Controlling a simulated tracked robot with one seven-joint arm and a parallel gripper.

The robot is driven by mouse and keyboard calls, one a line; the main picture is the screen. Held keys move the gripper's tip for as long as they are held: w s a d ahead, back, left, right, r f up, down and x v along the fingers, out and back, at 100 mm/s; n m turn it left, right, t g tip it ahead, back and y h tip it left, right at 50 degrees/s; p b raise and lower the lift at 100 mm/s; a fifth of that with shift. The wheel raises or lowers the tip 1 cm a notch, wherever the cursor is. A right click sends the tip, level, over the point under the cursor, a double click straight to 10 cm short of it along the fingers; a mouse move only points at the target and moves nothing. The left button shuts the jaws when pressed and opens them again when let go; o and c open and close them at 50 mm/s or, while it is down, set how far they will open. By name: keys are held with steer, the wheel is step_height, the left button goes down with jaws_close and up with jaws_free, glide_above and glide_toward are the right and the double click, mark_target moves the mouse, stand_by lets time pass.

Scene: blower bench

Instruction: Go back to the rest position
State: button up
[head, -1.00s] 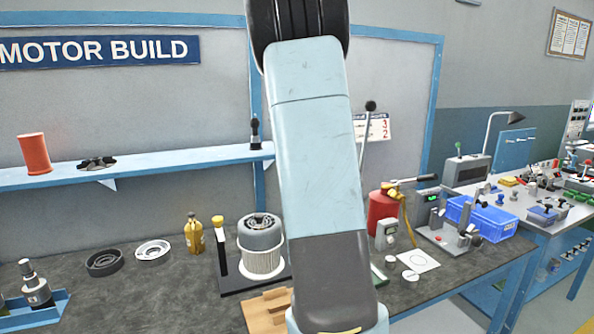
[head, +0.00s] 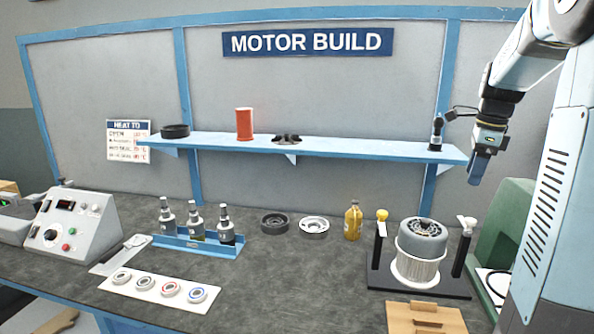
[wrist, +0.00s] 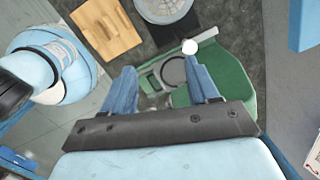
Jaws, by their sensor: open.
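My gripper (head: 480,166) hangs at the right of the head view, pointing down, in front of the blue shelf's right end and above the bench. In the wrist view its two blue fingers (wrist: 160,92) are spread apart with nothing between them. Below them in that view is a green machine (wrist: 226,88) with a dark round ring on its grey part. The same green machine (head: 507,222) stands at the right of the bench in the head view, partly hidden by my arm.
A motor stator (head: 420,245) stands on a black base with posts. A wooden block (head: 427,318) lies at the front right. A white strip (head: 152,288) carries several bearings. The shelf (head: 360,148) runs along the wall. The bench middle (head: 290,280) is clear.

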steer(key=s+a+f+n+t, duration=0.1)
steer(key=s+a+n+t, duration=0.3)
steer(key=s+a+n, duration=1.7)
steer(key=s+n, duration=0.1)
steer(key=n, duration=0.1)
steer(key=shift+s+f+n+t, duration=0.3)
steer(key=shift+s+f+n, duration=0.05)
steer(key=shift+s+n, duration=0.05)
